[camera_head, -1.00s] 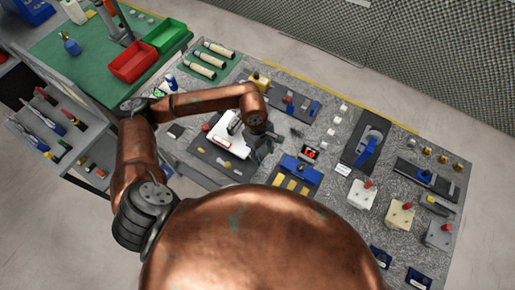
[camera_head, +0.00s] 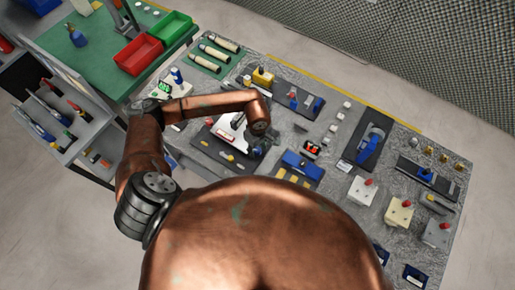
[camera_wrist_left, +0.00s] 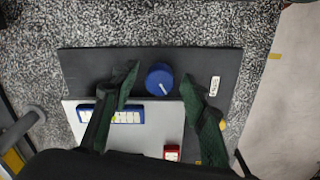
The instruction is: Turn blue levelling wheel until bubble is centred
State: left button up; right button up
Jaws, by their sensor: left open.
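A round blue wheel (camera_wrist_left: 160,80) with a white line on top sits on a dark base plate (camera_wrist_left: 75,68) in the left wrist view. My left gripper (camera_wrist_left: 159,78) is open, with one finger on each side of the wheel and visible gaps between. A blue-framed level vial (camera_wrist_left: 128,116) lies on the white plate (camera_wrist_left: 150,140) behind the left finger, which partly covers it. The bubble's exact position is too small to tell. In the head view my left gripper (camera_head: 262,149) is over the right end of the white plate (camera_head: 222,130); it hides the wheel. My right gripper is out of view.
A red block (camera_wrist_left: 172,152) sits on the white plate. In the head view, a blue-and-black fixture (camera_head: 300,165) and a small red display (camera_head: 311,149) stand close to the gripper. More fixtures fill the bench's right; red (camera_head: 139,55) and green bins stand at upper left.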

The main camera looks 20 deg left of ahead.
pick_arm(q)
grip_shut()
jog(key=m+b, duration=0.2)
jog(key=b, duration=0.1)
jog(key=shift+f+b, duration=0.2)
jog(key=shift+b, duration=0.2)
jog(key=shift+r+m+b, duration=0.15)
jog(key=shift+m+b, duration=0.35)
grip_release()
jog(key=shift+r, duration=0.15)
